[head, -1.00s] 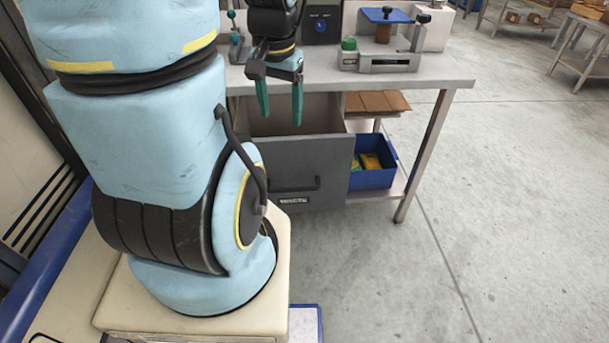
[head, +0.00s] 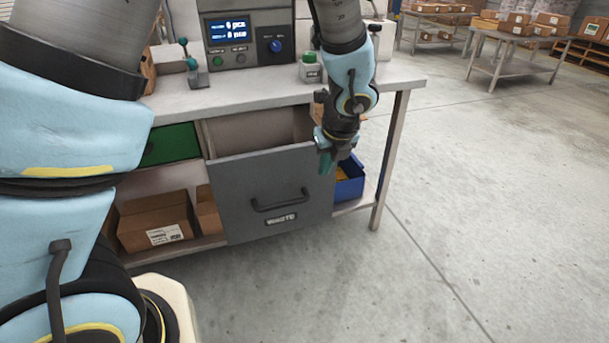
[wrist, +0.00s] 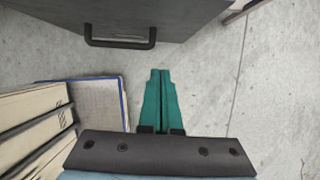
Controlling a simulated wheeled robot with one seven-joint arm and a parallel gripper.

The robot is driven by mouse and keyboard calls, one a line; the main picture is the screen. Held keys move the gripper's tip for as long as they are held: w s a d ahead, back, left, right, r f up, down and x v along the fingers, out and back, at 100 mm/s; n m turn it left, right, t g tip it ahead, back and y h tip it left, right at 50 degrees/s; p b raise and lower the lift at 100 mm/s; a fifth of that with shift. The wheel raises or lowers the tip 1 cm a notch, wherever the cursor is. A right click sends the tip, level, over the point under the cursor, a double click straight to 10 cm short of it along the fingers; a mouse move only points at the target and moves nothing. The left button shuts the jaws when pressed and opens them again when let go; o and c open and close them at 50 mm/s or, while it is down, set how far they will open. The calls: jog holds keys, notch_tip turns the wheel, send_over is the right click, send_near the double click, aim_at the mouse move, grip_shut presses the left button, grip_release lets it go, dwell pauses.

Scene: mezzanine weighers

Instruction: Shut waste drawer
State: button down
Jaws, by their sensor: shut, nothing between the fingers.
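The waste drawer (head: 240,190) is a grey box with a black bar handle (head: 280,201) and a white label on its front. It stands pulled out from under the bench, its open top showing behind the front panel. In the wrist view the drawer front (wrist: 150,12) and its handle (wrist: 120,40) are at the top edge. My gripper (head: 325,163) is at the right end of the drawer front, near its upper right corner. Its green fingers (wrist: 160,100) are shut together and empty, apart from the handle. Whether they touch the drawer cannot be told.
The bench top (head: 200,98) carries a weigher with a lit display (head: 228,28) and a green-capped bottle (head: 311,68). A green drawer (head: 170,145) is left of the waste drawer. Cardboard boxes (head: 155,222) and a blue bin (head: 350,180) stand on the lower shelf.

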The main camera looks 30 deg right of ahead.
aim_at(313, 176)
jog(key=w+f, duration=0.4)
jog(key=f, duration=0.1)
jog(key=w+f, duration=0.2)
jog(key=f, duration=0.1)
jog(key=shift+w+d+f, duration=0.1)
jog(key=shift+d+f, duration=0.15)
jog(key=shift+w+d+f+p, duration=0.1)
jog(key=shift+w+d+p, duration=0.15)
jog(key=shift+w, duration=0.45)
jog(key=shift+w+a, duration=0.1)
